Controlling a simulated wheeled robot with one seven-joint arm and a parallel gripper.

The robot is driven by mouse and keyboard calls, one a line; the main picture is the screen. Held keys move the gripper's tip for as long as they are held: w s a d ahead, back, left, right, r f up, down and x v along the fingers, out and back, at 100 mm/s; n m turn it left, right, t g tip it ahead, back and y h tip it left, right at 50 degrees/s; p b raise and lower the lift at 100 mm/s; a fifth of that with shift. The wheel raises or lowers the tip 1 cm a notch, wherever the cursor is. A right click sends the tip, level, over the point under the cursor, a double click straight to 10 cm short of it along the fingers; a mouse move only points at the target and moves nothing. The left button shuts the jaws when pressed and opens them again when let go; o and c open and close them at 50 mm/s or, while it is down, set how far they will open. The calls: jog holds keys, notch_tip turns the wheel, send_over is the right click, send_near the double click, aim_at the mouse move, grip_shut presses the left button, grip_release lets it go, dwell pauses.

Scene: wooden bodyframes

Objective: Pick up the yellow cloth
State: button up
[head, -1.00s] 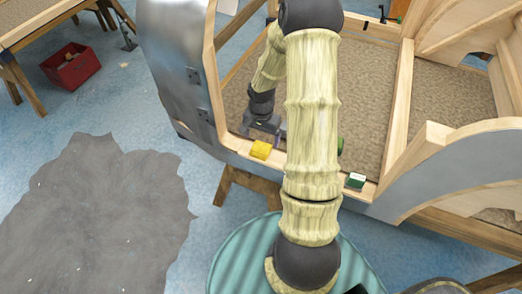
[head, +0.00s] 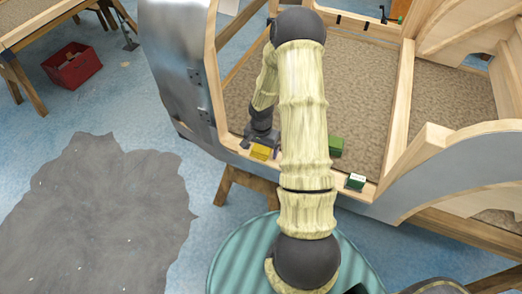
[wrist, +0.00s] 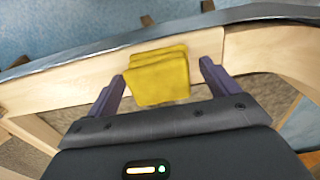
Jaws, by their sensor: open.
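The yellow cloth (head: 261,152) is a folded pad lying on the wooden rim (head: 236,153) of the bodyframe. It also shows in the wrist view (wrist: 158,76), hanging slightly over the rim's edges. My gripper (head: 262,144) is just above and behind it in the head view, partly covering it. In the wrist view my gripper (wrist: 160,88) is open, with one purple finger on each side of the cloth. Neither finger touches the cloth as far as I can see. The gap to the cloth in height is hard to tell.
A green block (head: 335,146) lies inside the rim to the right of my arm. A green and white box (head: 356,181) sits on the rim further right. A red crate (head: 72,65) stands on the floor at left. A grey mat (head: 115,210) lies on the open floor.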

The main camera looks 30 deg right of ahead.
aim_at(261, 148)
dwell(0.5)
jog(key=c, duration=1.1)
jog(key=shift+r, duration=0.15)
notch_tip(261, 148, up, 10)
jog(key=shift+f, duration=0.15)
